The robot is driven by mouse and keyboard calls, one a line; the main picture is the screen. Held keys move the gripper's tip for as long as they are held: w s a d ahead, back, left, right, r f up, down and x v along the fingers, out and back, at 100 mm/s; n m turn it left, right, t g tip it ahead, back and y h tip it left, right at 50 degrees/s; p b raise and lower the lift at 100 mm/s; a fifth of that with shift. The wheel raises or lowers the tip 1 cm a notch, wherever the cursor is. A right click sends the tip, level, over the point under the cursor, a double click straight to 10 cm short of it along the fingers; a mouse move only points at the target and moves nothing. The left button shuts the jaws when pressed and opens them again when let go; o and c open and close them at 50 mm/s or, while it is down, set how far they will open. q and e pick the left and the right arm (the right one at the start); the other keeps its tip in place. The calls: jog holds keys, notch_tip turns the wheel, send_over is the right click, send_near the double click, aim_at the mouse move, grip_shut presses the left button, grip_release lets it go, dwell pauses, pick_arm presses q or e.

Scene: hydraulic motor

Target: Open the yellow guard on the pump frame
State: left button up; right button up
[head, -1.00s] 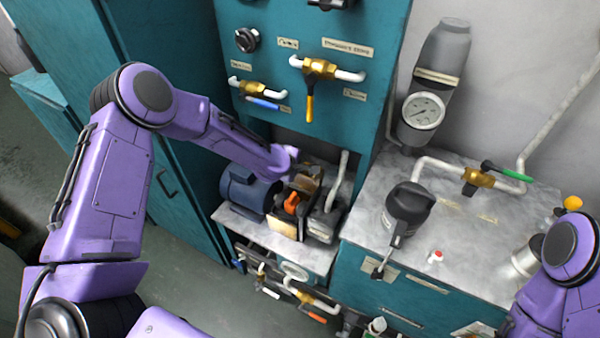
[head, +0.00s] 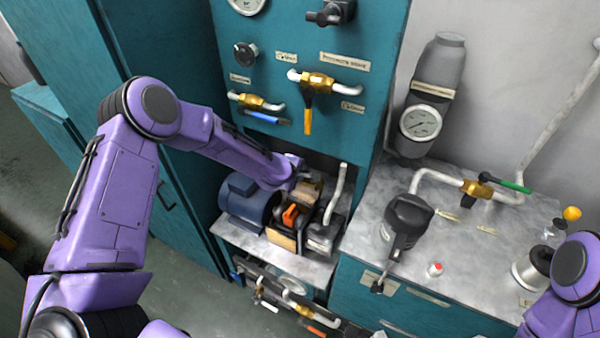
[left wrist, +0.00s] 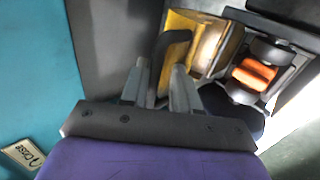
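The yellow guard (head: 309,191) sits on the pump frame, between the blue motor (head: 247,203) and a grey pump body (head: 324,236). In the left wrist view the guard (left wrist: 190,42) is a yellow, box-like cover with a dark bent handle (left wrist: 173,40). My left gripper (head: 299,170) is right at the guard. In the left wrist view its two fingers (left wrist: 160,75) stand apart, with the handle reaching between them. I see no clear grip on it. The orange coupling (left wrist: 255,72) shows beside the guard. My right gripper is out of view.
The teal panel (head: 300,45) with valves rises behind the frame. Pipes and valves (head: 290,295) lie below the frame's shelf.

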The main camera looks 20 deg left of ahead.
pick_arm(q)
jog(key=b+v, duration=0.1)
jog(key=v, duration=0.9)
jog(key=shift+s+r, duration=0.2)
